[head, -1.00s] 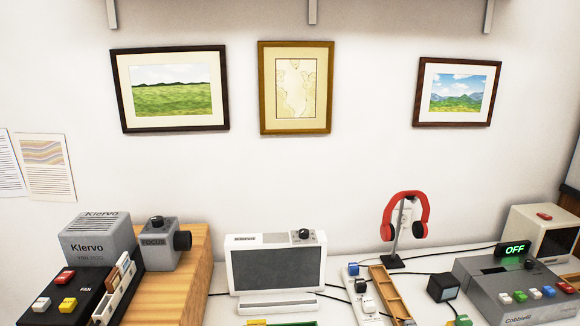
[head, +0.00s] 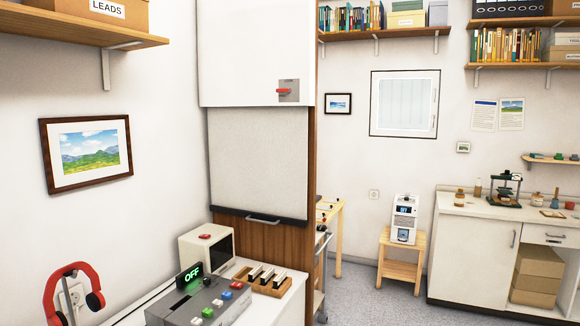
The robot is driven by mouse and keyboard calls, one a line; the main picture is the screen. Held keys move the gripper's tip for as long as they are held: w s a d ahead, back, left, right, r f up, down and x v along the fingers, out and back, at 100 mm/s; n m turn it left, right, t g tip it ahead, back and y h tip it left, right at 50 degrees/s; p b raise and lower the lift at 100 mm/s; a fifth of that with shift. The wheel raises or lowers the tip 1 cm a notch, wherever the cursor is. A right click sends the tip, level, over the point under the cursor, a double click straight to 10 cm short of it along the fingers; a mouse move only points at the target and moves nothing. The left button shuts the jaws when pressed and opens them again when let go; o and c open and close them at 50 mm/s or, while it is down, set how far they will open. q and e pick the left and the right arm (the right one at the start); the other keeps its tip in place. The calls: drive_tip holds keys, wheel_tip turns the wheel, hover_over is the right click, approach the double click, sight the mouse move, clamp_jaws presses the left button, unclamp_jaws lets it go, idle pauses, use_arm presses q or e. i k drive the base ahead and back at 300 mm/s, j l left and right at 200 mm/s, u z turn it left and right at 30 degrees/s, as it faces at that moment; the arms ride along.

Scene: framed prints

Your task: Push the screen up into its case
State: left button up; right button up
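A pale grey screen (head: 258,160) hangs down from a white case (head: 256,50) high on the wall, in front of a brown wooden panel. A dark bar runs along the screen's lower edge, with a metal handle (head: 263,219) on it. The case carries a small grey plate with a red lever (head: 287,91) at its lower right. The screen is pulled partly down, and its bar hangs above the bench. Neither of my grippers shows in the head view.
Below the screen, a white bench holds a grey box with a lit "OFF" sign (head: 189,276), a small cream monitor (head: 207,248) and a wooden rack (head: 262,279). Red headphones (head: 70,292) stand at left. Floor (head: 370,300) is open at right, before a stool (head: 402,254) and white cabinet (head: 490,250).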

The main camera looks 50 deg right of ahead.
sight(259, 155)
drive_tip(key=z, duration=1.45)
drive_tip(key=i+l+u, duration=0.35)
drive_tip(key=i+l, duration=0.3)
drive_tip(key=i, duration=0.4)
drive_tip(key=i+l+u, duration=0.3)
drive_tip(key=i+l, duration=0.6)
